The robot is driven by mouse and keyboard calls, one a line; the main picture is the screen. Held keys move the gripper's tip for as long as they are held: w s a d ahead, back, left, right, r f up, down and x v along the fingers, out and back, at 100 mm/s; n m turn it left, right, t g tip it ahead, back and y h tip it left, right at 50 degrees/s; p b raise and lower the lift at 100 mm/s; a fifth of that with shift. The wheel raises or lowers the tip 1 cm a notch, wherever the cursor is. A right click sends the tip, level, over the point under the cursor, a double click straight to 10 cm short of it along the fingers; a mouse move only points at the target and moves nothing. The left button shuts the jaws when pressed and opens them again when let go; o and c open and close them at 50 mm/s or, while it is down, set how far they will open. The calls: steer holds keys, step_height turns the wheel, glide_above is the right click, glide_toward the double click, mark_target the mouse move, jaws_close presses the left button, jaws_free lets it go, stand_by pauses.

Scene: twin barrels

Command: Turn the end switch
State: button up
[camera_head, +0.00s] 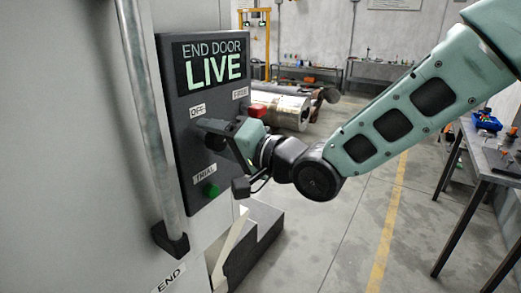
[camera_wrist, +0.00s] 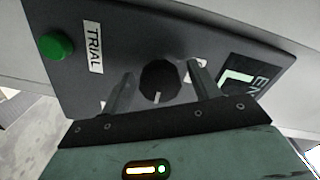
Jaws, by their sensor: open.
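The end switch, a dark round knob (camera_wrist: 160,76) with a white pointer line, shows in the wrist view on the dark control panel (camera_head: 183,160). My gripper (camera_wrist: 161,84) is open, with one finger to each side of the knob. A gap shows between each finger and the knob in that view. In the head view my gripper (camera_head: 210,132) is at the panel below the OFF label (camera_head: 197,111) and hides the knob. The panel screen (camera_head: 209,66) reads END DOOR LIVE.
A green button (camera_head: 211,191) sits under the TRIAL label (camera_head: 204,173). A red button (camera_head: 257,111) is at the panel's right side. A vertical metal handle (camera_head: 151,110) stands left of the panel. A workbench (camera_head: 505,160) is at the right, with open floor between.

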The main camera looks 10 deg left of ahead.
steer(key=b+v, duration=0.3)
steer(key=v, duration=1.4)
steer(key=shift+s+d+f, duration=0.1)
steer(key=shift+s+f, duration=0.05)
steer(key=s+d+f+n+h, duration=0.2)
steer(key=d+f+n+h, duration=0.1)
steer(key=d+f+h, duration=0.7)
steer(key=s+d+f+n+g+h, duration=0.2)
steer(key=s+g+h, duration=0.1)
steer(key=s, duration=0.4)
steer(key=s+d+f+n+g+h, duration=0.2)
steer(key=s+d+f+g, duration=0.1)
steer(key=s, duration=0.4)
steer(key=shift+d+g+h, duration=0.2)
steer(key=shift+g+h, duration=0.1)
steer(key=shift+h, duration=0.1)
steer(key=shift+s+f, duration=0.1)
